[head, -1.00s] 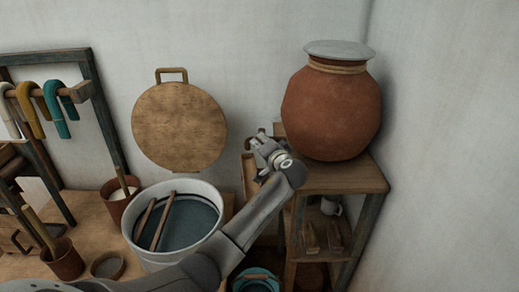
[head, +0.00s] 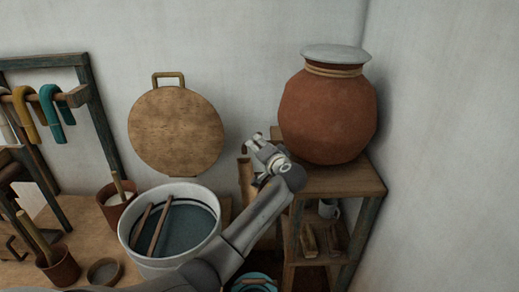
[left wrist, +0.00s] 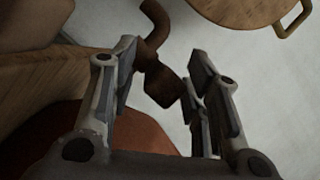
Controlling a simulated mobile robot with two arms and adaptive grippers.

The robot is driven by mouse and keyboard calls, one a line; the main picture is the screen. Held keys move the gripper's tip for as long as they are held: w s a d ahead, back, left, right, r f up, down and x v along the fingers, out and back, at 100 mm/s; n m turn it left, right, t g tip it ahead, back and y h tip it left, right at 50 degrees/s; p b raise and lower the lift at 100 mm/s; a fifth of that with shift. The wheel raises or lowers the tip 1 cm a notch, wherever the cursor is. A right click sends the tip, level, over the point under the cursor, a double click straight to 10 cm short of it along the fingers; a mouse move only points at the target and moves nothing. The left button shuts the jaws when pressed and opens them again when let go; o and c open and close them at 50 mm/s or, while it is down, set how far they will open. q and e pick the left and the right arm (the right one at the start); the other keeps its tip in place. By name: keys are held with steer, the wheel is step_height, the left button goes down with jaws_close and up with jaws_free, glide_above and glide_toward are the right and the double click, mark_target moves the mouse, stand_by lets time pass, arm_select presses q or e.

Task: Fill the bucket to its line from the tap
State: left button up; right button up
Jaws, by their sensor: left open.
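A large clay pot (head: 330,115) with a pale lid stands on a wooden stand (head: 345,182). A dark brown tap (left wrist: 163,82) shows between my left gripper's fingers in the left wrist view. My left gripper (left wrist: 163,55) is open there, one finger on each side of the tap; I cannot tell whether either touches it. In the head view my left gripper (head: 256,145) is beside the pot's left side and hides the tap. A teal bucket (head: 255,277) is low down below my arm, partly cut off; its line does not show. My right gripper is not in view.
A white tub (head: 127,238) of dark liquid with two sticks across it stands on the wooden table (head: 85,215), close to my arm. A round wooden board (head: 176,130) is at the wall. Small pots and hanging yarn (head: 50,105) are at the left.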

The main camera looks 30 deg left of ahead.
arm_select(q)
steer(key=v, duration=1.2)
steer(key=shift+w, duration=0.15)
